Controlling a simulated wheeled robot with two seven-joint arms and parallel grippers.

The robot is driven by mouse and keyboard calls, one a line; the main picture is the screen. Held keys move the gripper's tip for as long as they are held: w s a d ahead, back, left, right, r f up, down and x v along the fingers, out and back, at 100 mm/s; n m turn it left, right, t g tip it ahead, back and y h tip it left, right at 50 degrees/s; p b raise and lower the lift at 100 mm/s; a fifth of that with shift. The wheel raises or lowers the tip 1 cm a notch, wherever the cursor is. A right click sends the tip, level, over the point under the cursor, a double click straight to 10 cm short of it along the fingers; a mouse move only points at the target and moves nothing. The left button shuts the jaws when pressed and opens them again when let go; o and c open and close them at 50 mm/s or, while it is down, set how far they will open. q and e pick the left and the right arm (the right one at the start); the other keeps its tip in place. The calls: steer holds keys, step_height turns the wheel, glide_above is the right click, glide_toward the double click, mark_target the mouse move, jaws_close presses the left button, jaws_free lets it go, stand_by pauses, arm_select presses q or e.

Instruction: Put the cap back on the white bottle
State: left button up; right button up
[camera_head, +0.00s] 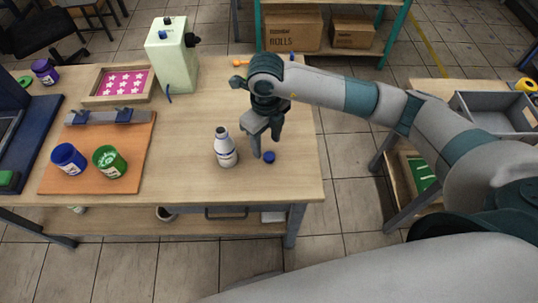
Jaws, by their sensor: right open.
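The white bottle (224,147) stands upright on the wooden table, and its top looks grey and narrow. A small blue cap (269,157) lies on the table to the right of the bottle, apart from it. My right gripper (263,151) points down between the bottle and the cap, its fingertips close to the cap. It is open, with nothing between its fingers that I can see. Whether a fingertip touches the cap cannot be told. My left gripper is not in view.
A blue jar (68,159) and a green jar (109,162) stand on an orange board (75,183) at the left. Behind are a framed pink screen with white stars (123,84) and a pale green box-shaped device (172,57). The table's front and right edges lie near the cap.

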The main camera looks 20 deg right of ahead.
mark_target(269, 155)
steer(key=shift+s+d+f+p, duration=0.1)
steer(key=shift+f+p, duration=0.2)
steer(key=f, duration=0.1)
steer(key=f+p, duration=0.1)
steer(key=f, duration=0.1)
steer(key=shift+s+d, duration=0.15)
steer(key=shift+d, duration=0.05)
steer(key=shift+f, duration=0.6)
steer(key=c, duration=1.1)
